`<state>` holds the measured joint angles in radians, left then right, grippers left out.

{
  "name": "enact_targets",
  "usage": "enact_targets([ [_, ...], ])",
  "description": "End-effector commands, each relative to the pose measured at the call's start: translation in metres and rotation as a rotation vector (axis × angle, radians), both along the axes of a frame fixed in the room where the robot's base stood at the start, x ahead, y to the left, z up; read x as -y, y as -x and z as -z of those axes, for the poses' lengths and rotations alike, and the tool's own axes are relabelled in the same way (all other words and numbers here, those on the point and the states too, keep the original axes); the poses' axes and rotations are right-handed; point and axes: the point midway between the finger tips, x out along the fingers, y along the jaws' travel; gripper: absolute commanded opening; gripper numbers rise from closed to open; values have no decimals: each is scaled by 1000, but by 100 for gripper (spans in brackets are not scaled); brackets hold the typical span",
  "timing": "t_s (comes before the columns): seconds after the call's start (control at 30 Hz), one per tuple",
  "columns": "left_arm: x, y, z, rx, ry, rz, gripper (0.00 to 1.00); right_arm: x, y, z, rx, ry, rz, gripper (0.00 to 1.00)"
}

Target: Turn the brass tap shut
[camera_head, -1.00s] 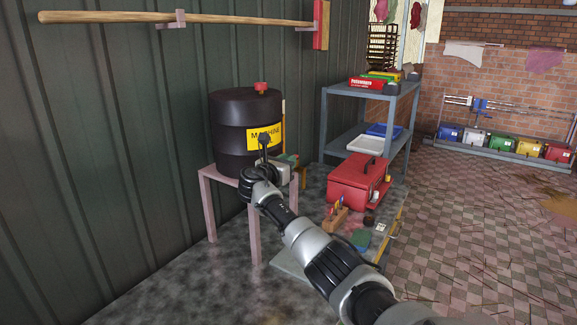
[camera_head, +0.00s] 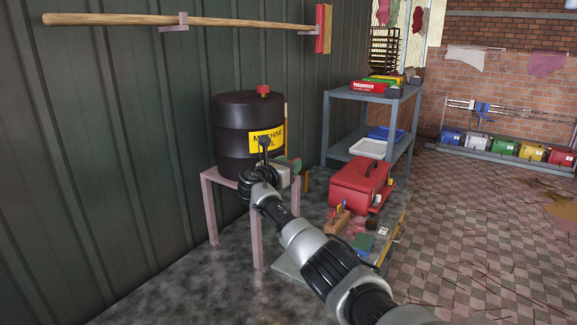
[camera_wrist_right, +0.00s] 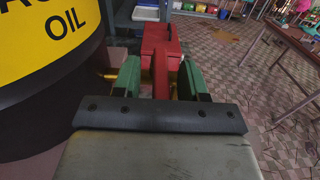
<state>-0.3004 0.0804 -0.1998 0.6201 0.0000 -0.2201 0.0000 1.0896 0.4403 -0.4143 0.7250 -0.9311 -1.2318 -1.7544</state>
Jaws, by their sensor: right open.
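The dark oil drum (camera_head: 234,137) with a yellow label stands on a pink-legged stand (camera_head: 211,205) by the wall. It also fills the left of the right wrist view (camera_wrist_right: 40,115). A small brass piece of the tap (camera_wrist_right: 109,76) sticks out from the drum, beside my left-hand green finger. My right gripper (camera_wrist_right: 155,82) is open, its two green fingers apart. A red upright piece (camera_wrist_right: 160,80), seemingly the tap's lever, shows between them; contact cannot be told. In the head view my right gripper (camera_head: 290,168) is at the drum's right side and hides the tap.
A red toolbox (camera_head: 358,186) sits on a low grey table just beyond my right gripper, with a wooden block of tools (camera_head: 335,221) near it. A grey shelf (camera_head: 372,95) stands behind. The wall is close on the left. The tiled floor (camera_head: 470,230) at right is largely open.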

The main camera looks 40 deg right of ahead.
Motion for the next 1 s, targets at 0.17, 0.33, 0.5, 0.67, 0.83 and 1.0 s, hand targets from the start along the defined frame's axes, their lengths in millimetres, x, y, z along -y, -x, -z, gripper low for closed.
enact_targets([
  [0.17,0,0,2,0,0,0,43,-5,1,0,1,2,-3,43],
  [0.33,0,0,6,1,0,0,43,-25,6,2,1,2,-4,43],
  [0.5,0,-1,15,1,0,0,43,-57,15,3,2,-1,-5,43],
  [0.67,0,-1,23,1,0,0,43,-85,22,3,2,-1,-4,43],
  [0.83,0,-1,26,1,0,0,43,-101,27,1,0,0,-1,43],
  [1.0,1,-1,26,1,0,0,43,-105,28,1,-2,1,0,43],
])
